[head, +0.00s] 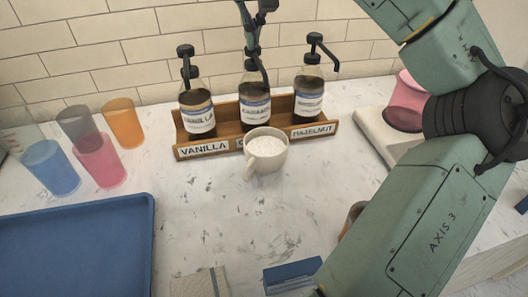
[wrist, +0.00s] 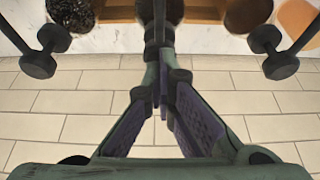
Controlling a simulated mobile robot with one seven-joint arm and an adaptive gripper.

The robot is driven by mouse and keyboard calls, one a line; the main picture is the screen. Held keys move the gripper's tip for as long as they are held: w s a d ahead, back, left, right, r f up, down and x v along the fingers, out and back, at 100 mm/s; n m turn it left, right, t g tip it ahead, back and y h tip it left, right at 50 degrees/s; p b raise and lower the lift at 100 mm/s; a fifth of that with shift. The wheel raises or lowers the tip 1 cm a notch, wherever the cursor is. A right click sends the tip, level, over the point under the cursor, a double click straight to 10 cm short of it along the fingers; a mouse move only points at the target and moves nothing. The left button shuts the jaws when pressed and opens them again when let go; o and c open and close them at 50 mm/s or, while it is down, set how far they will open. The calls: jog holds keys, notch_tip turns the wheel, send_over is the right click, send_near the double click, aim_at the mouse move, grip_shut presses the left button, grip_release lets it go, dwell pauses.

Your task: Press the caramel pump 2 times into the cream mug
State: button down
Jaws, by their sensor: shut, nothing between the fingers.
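The caramel bottle (head: 254,97) stands in the middle of the rack; its label plate is mostly hidden by the mug, with only a first letter showing. Its dark pump spout (head: 262,70) bends down toward the front. The cream mug (head: 265,152) stands upright before it, with pale contents and its handle toward the lower left. My gripper (head: 252,42) is directly above the caramel pump, pointing down, fingers shut and empty.
The vanilla bottle (head: 197,115) and hazelnut bottle (head: 309,98) flank it closely, with raised pumps, in the wooden rack (head: 228,133). Several coloured cups, including an orange one (head: 123,124), stand left. A blue tray (head: 75,245) lies front left.

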jog(key=shift+r+p, duration=1.3)
jog(key=shift+r, duration=0.1)
notch_tip(320, 180, up, 6)
jog(key=shift+f, duration=0.1)
dwell(0.7)
